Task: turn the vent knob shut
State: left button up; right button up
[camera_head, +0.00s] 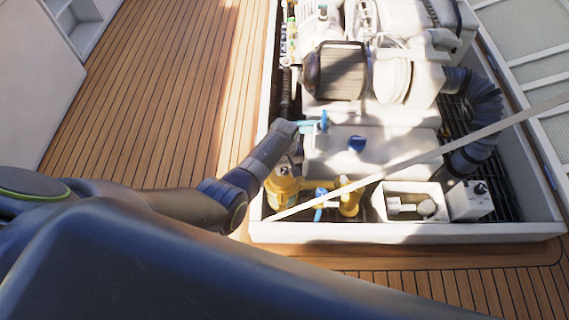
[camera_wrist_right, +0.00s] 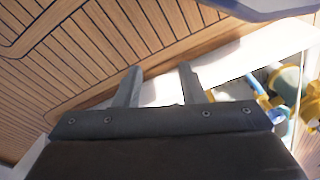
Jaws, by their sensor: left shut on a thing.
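My left gripper (camera_head: 312,126) reaches over the engine hatch from the left and is shut on a small light-blue part (camera_head: 324,119) at the left edge of a white engine block. This looks like the vent knob, but the gripper hides much of it and its angle cannot be read. A darker blue knob or cap (camera_head: 357,143) sits apart on the block's top, to the right. My right gripper (camera_wrist_right: 160,86) is open and empty in the right wrist view, with its fingers apart over the hatch's pale rim.
The hatch has a raised white rim (camera_head: 400,233). Yellow fittings (camera_head: 283,187), a white open box (camera_head: 408,202) and a ribbed hose (camera_head: 484,105) crowd around the engine. A pale strap or bar (camera_head: 440,152) crosses above. Wooden deck (camera_head: 165,85) lies clear at left.

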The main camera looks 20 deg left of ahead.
pick_arm(q)
jog(key=shift+r+m, duration=0.2)
jog(key=shift+m, duration=0.4)
jog(key=m+p, duration=0.2)
jog(key=m, duration=0.2)
jog(key=shift+f, duration=0.1)
jog(key=m, duration=0.3)
jog(key=shift+p, duration=0.4)
jog(key=shift+m+p, duration=0.3)
jog(key=shift+m, duration=1.6)
pick_arm(e)
notch_tip(320, 180, down, 9)
jog(key=s+d, duration=0.2)
jog(key=shift+s+h, duration=0.2)
jog(key=shift+h, duration=0.2)
pick_arm(q)
jog(key=shift+f, duration=0.1)
pick_arm(e)
jog(key=shift+f, duration=0.1)
pick_arm(q)
jog(key=o, duration=1)
pick_arm(e)
jog(key=shift+w, duration=0.15)
